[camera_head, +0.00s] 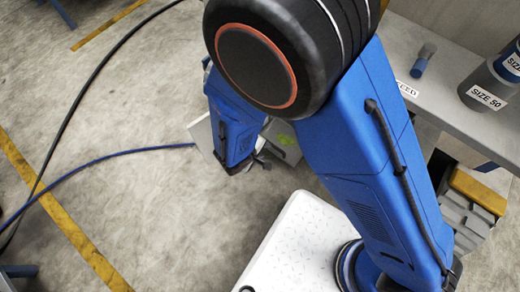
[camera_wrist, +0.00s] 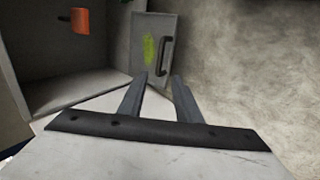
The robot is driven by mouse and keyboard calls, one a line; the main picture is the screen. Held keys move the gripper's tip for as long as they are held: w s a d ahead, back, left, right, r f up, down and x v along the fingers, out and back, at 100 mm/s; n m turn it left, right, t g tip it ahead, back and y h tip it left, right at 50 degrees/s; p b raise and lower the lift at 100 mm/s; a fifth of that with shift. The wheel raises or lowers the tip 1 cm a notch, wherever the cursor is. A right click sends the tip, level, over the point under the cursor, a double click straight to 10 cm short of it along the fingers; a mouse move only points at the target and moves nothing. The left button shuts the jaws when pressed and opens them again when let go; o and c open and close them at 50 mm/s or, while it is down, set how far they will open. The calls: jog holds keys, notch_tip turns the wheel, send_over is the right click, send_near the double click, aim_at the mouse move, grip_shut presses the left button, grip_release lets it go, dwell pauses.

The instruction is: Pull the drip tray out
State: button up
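My gripper (camera_wrist: 156,83) shows in the wrist view with its two grey fingers apart and nothing between them. Beyond the fingertips is a light grey panel (camera_wrist: 137,63) with a dark bar handle (camera_wrist: 166,54) and a green smear (camera_wrist: 149,48). I cannot tell for sure whether this panel belongs to the drip tray. The fingers look apart from the handle. In the head view, part of a pale panel with green marks (camera_head: 283,140) shows behind my arm, which hides much of that area.
A grey open compartment (camera_wrist: 75,92) with an orange piece (camera_wrist: 80,20) lies at the left of the wrist view. Bare concrete floor (camera_wrist: 250,60) is at the right. In the head view, a bench (camera_head: 437,108) holds containers (camera_head: 490,85), and a blue hose (camera_head: 110,157) crosses the floor.

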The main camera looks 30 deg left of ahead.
jog(key=shift+v, duration=1.35)
jog(key=shift+s, duration=0.1)
